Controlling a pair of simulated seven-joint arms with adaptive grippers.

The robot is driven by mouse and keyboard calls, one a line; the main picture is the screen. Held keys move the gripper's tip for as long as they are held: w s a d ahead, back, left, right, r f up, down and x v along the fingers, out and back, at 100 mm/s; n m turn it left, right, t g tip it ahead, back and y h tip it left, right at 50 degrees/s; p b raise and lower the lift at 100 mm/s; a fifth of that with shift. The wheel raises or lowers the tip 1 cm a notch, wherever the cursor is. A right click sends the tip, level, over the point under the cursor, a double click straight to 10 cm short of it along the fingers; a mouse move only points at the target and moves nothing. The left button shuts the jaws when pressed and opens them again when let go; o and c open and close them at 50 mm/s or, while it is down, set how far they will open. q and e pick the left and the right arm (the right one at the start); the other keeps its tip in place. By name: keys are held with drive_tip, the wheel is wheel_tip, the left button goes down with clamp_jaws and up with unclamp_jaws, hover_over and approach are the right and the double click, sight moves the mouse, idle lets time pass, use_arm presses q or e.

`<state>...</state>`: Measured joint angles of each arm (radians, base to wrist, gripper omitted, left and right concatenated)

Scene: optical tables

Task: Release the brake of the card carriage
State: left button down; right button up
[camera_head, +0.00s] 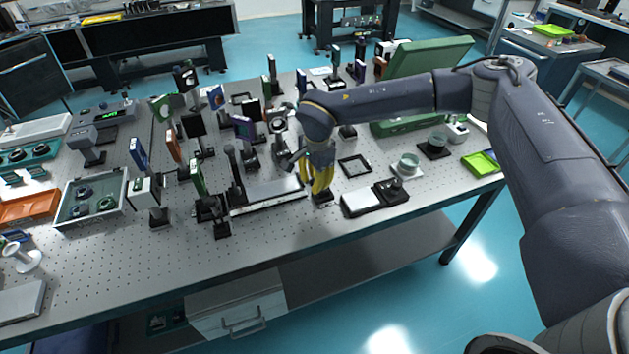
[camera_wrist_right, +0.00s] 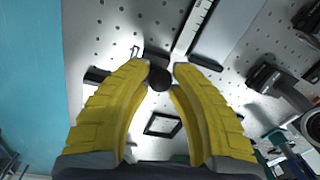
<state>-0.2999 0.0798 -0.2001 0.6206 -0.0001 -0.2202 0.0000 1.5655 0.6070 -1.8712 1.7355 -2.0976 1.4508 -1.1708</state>
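My right gripper (camera_head: 320,182) points down at the right end of a rail (camera_head: 268,194) on the optical table. In the right wrist view its two yellow fingers (camera_wrist_right: 164,70) stand apart, with a round dark knob (camera_wrist_right: 160,79) between or just beyond the tips. I cannot tell whether they touch it. A dark block (camera_wrist_right: 156,58) is beside the knob, and a scale strip (camera_wrist_right: 196,25) runs away from it. In the head view a dark base (camera_head: 322,197) shows below the fingers. I cannot make out which part is the card carriage. My left gripper is not in view.
A black square frame (camera_head: 355,166) lies flat right of the gripper; it also shows in the right wrist view (camera_wrist_right: 150,124). A white and black balance-like box (camera_head: 362,202) sits near the front edge. Several post-mounted optics crowd the left and back. A green case (camera_head: 428,57) stands behind.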

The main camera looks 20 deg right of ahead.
clamp_jaws()
drive_tip(key=d+y, duration=0.2)
drive_tip(key=y, duration=0.1)
drive_tip(key=d+y, duration=0.1)
drive_tip(key=y, duration=0.1)
drive_tip(key=shift+w+r, duration=0.1)
drive_tip(key=shift+r, duration=0.15)
drive_tip(key=d+y, duration=0.1)
drive_tip(key=y, duration=0.1)
drive_tip(key=d+y, duration=0.1)
drive_tip(key=y, duration=0.1)
drive_tip(key=shift+w+f, duration=0.1)
drive_tip(key=shift+f, duration=0.1)
drive_tip(key=shift+d+f+g+y, duration=0.15)
drive_tip(key=shift+d+y, duration=0.1)
drive_tip(key=shift+y, duration=0.5)
drive_tip(key=shift+d+f+g+y, duration=0.1)
drive_tip(key=shift+d+g+y, duration=0.1)
drive_tip(key=shift+y, duration=0.55)
drive_tip(key=shift+d, duration=0.1)
drive_tip(key=o, duration=0.7)
unclamp_jaws()
drive_tip(key=shift+c, duration=0.2)
drive_tip(key=v, duration=1.2)
